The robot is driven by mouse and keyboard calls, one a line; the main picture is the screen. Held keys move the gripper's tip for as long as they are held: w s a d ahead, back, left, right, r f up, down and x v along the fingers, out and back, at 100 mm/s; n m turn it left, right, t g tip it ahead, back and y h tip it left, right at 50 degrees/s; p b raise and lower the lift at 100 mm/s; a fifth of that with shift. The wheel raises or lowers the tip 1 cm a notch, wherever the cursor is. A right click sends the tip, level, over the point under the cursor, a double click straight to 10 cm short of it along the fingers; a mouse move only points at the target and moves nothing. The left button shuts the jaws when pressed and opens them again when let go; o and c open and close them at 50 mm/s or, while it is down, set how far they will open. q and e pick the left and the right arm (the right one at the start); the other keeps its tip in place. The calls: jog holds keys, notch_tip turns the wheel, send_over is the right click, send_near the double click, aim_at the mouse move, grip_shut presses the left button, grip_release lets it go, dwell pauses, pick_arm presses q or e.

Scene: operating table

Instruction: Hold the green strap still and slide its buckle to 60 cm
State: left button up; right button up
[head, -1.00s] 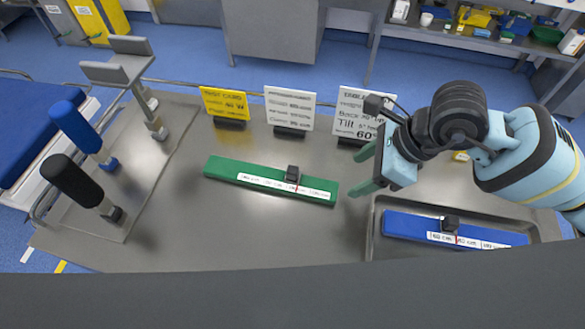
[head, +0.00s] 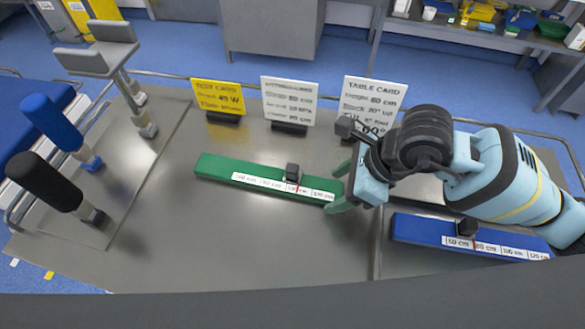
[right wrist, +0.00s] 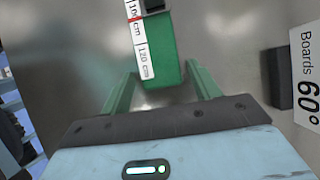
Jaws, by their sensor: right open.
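The green strap (head: 215,168) lies on the steel table, with a white scale along its near side. Its black buckle (head: 292,171) sits right of the strap's middle, with a red line below it. In the right wrist view the red line is by the 100 cm mark (right wrist: 135,14), and the buckle (right wrist: 154,5) is cut by the top edge. My right gripper (head: 345,188) is open at the strap's right end. In the right wrist view its two green fingers (right wrist: 163,76) stand either side of that end (right wrist: 164,60), with gaps. My left gripper is not in view.
A blue strap (head: 420,230) with its own buckle (head: 466,227) lies at the right. A yellow card (head: 218,97), a white card (head: 288,100) and a table card (head: 372,105) stand behind the green strap. Padded posts (head: 50,122) stand at the left. The table's front is clear.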

jog(key=c, duration=0.8)
jog(key=shift+c, duration=0.2)
jog(key=shift+r, duration=0.2)
